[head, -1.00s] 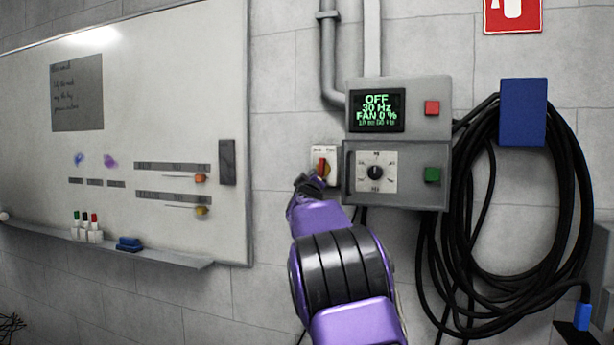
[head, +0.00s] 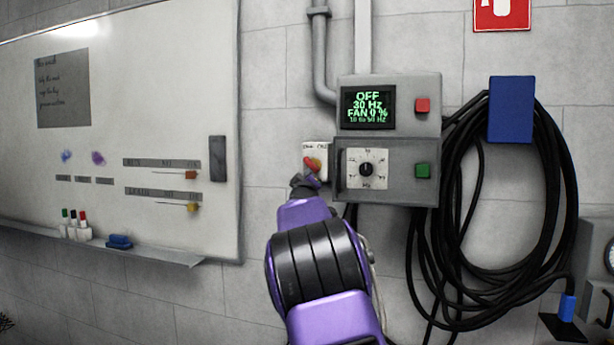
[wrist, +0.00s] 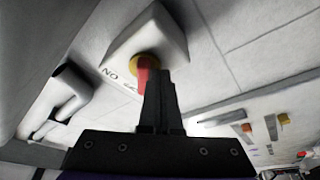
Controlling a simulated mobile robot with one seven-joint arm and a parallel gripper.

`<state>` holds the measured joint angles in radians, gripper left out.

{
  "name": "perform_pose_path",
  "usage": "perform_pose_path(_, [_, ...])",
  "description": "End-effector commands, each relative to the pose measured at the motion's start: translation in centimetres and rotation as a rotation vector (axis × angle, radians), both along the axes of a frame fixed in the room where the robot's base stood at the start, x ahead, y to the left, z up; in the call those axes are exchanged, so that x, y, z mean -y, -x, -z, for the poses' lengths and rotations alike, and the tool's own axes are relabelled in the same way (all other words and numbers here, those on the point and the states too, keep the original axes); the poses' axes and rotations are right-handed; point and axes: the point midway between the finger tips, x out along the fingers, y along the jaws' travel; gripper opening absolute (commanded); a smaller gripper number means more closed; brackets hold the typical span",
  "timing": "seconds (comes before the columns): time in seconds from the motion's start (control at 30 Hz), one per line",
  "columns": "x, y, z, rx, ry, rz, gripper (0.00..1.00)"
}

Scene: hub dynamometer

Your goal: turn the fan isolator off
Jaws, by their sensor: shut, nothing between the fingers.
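The fan isolator is a small white box (head: 316,150) on the wall, left of the grey control panel. Its red handle (head: 310,162) on a yellow disc leans with its upper end to the left. In the wrist view the box (wrist: 165,30), yellow disc (wrist: 135,62) and red handle (wrist: 144,80) show just beyond my fingers. My gripper (wrist: 156,78) is shut and empty, its fingertips right beside the handle; I cannot tell whether they touch. In the head view my gripper (head: 305,182) is at the handle's lower side and partly hides the box's lower part.
The control panel (head: 388,88) has a screen (head: 367,107) reading OFF, 30 Hz, FAN 0 %, a dial (head: 366,169), and red and green buttons. Black cable coils (head: 450,190) hang at right. A whiteboard (head: 150,100) fills the left wall. Bare wall lies between whiteboard and isolator.

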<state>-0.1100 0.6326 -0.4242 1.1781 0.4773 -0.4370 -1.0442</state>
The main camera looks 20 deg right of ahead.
Motion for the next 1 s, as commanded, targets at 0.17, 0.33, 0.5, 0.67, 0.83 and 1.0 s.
perform_pose_path(0.17, [0.0, 0.0, 0.0, 0.000, 0.000, 0.000, 0.00])
perform_pose_path(0.33, [0.1, 0.0, 0.0, 0.000, -0.001, 0.000, 0.00])
perform_pose_path(0.5, [0.1, 0.0, 0.0, 0.000, -0.001, 0.000, 0.00])
perform_pose_path(0.67, [0.0, 0.1, 0.0, 0.000, -0.001, 0.000, 0.00])
perform_pose_path(0.83, [-0.4, 1.0, 0.3, 0.001, -0.002, 0.000, 0.00])
perform_pose_path(1.0, [-1.4, 3.3, 1.0, 0.001, -0.003, -0.003, 0.00])
